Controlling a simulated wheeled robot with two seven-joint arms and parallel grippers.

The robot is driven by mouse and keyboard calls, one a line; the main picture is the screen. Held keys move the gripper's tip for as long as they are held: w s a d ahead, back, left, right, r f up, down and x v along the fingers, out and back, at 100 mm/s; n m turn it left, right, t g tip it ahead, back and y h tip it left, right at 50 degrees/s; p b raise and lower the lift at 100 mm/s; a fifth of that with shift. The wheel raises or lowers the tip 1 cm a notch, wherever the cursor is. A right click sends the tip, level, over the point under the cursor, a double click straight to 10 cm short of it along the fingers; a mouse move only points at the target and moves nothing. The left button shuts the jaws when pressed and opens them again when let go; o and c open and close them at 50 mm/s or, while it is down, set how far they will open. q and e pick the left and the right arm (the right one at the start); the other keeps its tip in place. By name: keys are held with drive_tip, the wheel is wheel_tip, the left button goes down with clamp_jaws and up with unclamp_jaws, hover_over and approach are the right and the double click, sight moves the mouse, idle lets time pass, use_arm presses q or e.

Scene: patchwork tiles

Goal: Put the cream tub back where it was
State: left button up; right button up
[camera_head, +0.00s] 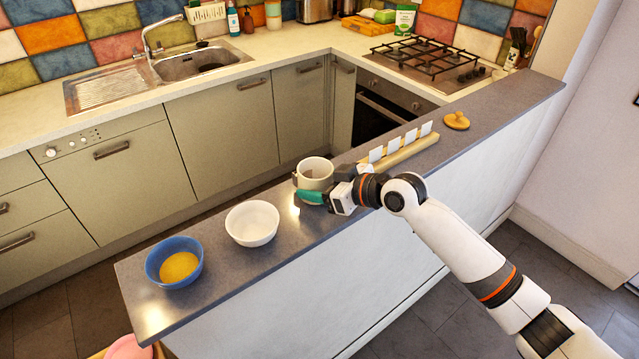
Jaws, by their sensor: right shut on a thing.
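The cream tub (314,168) is a round, open-topped, off-white vessel with a brownish inside, upright over the middle of the grey counter (215,275). My right gripper (318,190) comes in from the right and is shut on the tub. A teal part (311,198) lies across the tub's near side and hides its lower front. I cannot tell whether the tub's base touches the counter. My left gripper is not in view.
A white bowl (252,223) stands left of the tub, then a blue bowl (172,257) with yellow contents. Right of it are a wooden rack (400,153) with several white cards and a round wooden lid (456,121). Bare counter lies between tub and white bowl.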

drive_tip(key=shift+f, duration=0.4)
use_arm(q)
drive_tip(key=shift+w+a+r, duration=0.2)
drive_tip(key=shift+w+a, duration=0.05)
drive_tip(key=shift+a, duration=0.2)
use_arm(e)
drive_tip(key=shift+d, duration=0.1)
drive_tip(key=shift+f, duration=0.2)
drive_tip(key=o, duration=1.2)
drive_tip(key=shift+c, duration=0.2)
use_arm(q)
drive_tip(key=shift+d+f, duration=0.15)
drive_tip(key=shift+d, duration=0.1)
